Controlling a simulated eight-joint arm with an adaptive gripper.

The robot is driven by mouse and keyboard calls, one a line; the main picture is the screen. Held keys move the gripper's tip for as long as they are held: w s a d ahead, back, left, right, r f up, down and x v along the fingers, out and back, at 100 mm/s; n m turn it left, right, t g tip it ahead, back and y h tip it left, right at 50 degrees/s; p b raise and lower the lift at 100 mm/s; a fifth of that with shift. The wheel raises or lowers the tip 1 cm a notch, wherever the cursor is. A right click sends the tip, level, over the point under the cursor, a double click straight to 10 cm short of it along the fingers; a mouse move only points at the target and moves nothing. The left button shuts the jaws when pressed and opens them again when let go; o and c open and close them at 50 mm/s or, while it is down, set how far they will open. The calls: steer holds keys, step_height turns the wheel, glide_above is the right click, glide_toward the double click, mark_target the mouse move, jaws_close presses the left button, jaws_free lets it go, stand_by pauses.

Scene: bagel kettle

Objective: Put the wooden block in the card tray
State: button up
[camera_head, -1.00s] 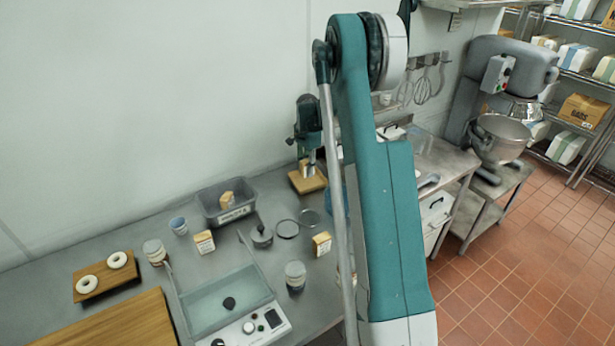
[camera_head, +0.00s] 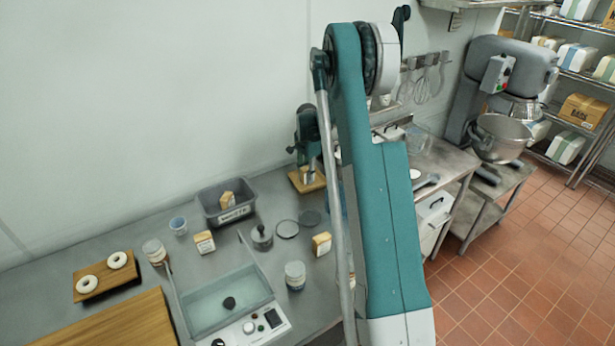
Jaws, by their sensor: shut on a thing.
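My gripper (camera_head: 308,165) is the dark green end at the back of the counter, left of my teal arm link. It points down over a small tan tray (camera_head: 296,184), which looks like the card tray. The jaws are shut on a small pale piece, apparently the wooden block (camera_head: 309,175), mostly hidden by the fingers. It is low, at or just above the tray; I cannot tell if it touches the tray floor.
A grey bin (camera_head: 212,217) holds a tan-and-white block. Similar blocks (camera_head: 204,243) (camera_head: 322,244), a lidded pot (camera_head: 262,238), jars (camera_head: 295,275) and a kettle basin (camera_head: 225,297) stand in front. Bagels lie on a board (camera_head: 101,288) at left. The wall is close behind.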

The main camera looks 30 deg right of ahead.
mark_target(307, 168)
steer(key=shift+f, duration=0.15)
steer(key=o, duration=0.5)
steer(key=shift+c, duration=0.2)
steer(key=o, duration=0.5)
steer(key=shift+c, duration=0.2)
step_height(307, 168, up, 12)
steer(key=shift+r, duration=0.15)
steer(key=shift+r, duration=0.1)
